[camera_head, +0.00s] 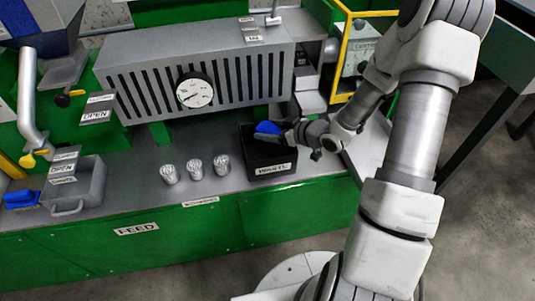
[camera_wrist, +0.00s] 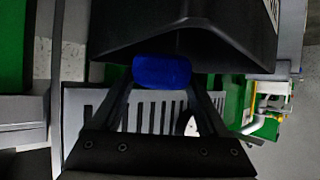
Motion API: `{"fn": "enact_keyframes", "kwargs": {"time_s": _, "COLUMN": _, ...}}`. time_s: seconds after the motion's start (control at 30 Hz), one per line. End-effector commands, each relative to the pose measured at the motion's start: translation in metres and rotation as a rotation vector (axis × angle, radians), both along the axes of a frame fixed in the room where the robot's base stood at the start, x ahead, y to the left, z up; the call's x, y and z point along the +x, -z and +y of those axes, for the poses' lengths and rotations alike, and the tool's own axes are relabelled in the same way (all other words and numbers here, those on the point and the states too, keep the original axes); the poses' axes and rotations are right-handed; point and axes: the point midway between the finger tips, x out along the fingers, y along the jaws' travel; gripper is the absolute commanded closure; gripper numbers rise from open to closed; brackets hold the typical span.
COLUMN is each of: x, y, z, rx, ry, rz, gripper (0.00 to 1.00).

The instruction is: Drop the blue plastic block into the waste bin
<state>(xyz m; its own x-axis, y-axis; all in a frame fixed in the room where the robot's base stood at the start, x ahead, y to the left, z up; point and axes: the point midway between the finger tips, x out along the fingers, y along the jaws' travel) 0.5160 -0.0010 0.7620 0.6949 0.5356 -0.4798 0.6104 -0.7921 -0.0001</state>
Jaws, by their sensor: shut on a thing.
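The blue plastic block (camera_head: 268,128) is held by my gripper (camera_head: 284,131) over the black waste bin (camera_head: 273,173), at about the level of its rim. In the wrist view the blue block (camera_wrist: 162,71) sits between the two fingertips of my gripper (camera_wrist: 163,84), which is shut on it. The dark waste bin (camera_wrist: 200,28) fills the upper part of the wrist view behind the block. In the head view the block looks clear of the bin's floor. I cannot tell whether it touches a wall.
Several ribbed metal pieces (camera_head: 195,167) stand on the bench left of the bin. A slotted grey machine housing (camera_head: 205,75) with a dial (camera_head: 195,91) rises behind it. A grey tray (camera_head: 85,190) and another blue object (camera_head: 22,198) are at the far left.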

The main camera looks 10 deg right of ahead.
Motion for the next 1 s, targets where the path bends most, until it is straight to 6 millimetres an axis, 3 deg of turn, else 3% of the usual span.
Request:
{"fn": "enact_keyframes", "kwargs": {"time_s": 0.1, "x": 0.000, "y": -0.001, "z": 0.000, "rx": 0.000, "ry": 0.000, "rz": -0.001, "gripper": 0.94}}
{"fn": "enact_keyframes", "kwargs": {"time_s": 0.13, "x": 0.000, "y": -0.001, "z": 0.000, "rx": 0.001, "ry": 0.000, "rz": -0.001, "gripper": 0.21}}
{"fn": "enact_keyframes", "kwargs": {"time_s": 0.23, "x": 0.000, "y": -0.001, "z": 0.000, "rx": 0.001, "ry": 0.000, "rz": -0.001, "gripper": 0.03}}
{"fn": "enact_keyframes", "kwargs": {"time_s": 0.63, "x": -0.007, "y": -0.007, "z": -0.007, "rx": 0.000, "ry": 0.003, "rz": 0.000, "gripper": 0.00}}
{"fn": "enact_keyframes", "kwargs": {"time_s": 1.0, "x": -0.065, "y": -0.050, "z": -0.052, "rx": -0.002, "ry": 0.006, "rz": 0.000, "gripper": 0.00}}
